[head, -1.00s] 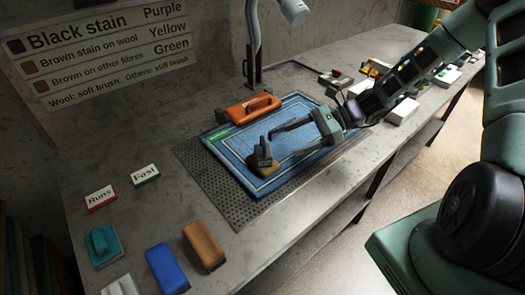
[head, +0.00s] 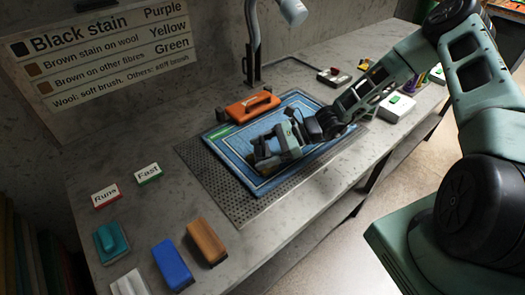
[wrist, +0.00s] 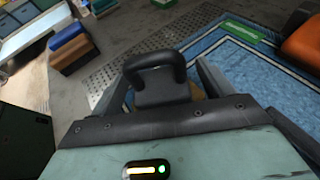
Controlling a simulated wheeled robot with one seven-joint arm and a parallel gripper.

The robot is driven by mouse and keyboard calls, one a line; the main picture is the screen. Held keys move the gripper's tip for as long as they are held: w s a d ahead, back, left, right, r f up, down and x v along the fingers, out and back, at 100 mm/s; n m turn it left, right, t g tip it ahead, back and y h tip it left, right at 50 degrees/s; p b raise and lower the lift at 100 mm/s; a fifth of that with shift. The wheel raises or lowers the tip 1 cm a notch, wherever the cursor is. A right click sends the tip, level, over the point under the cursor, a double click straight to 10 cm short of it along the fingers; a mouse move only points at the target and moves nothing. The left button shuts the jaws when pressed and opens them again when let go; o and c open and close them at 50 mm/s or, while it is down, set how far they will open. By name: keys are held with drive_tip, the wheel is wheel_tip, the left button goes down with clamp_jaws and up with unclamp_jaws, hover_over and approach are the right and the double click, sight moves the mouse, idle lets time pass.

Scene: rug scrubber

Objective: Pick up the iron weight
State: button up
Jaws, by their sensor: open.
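The iron weight (wrist: 160,88) is dark with a thick looped handle. In the wrist view it stands between the fingers of my gripper, handle toward the camera. My open gripper (head: 268,152) is low over the blue rug, with its fingers on either side of the weight; I cannot tell if they touch it. In the head view the gripper hides most of the weight. A sliver of something tan-yellow shows beneath the weight in the wrist view.
The blue rug (head: 237,149) lies on a perforated mat (head: 213,178). Brown (head: 206,241), blue (head: 171,263) and teal (head: 111,242) blocks stand front left. A lamp (head: 253,45) rises behind.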

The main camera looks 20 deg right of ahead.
drive_tip(key=c, duration=1.3)
drive_tip(key=shift+r, duration=0.1)
clamp_jaws()
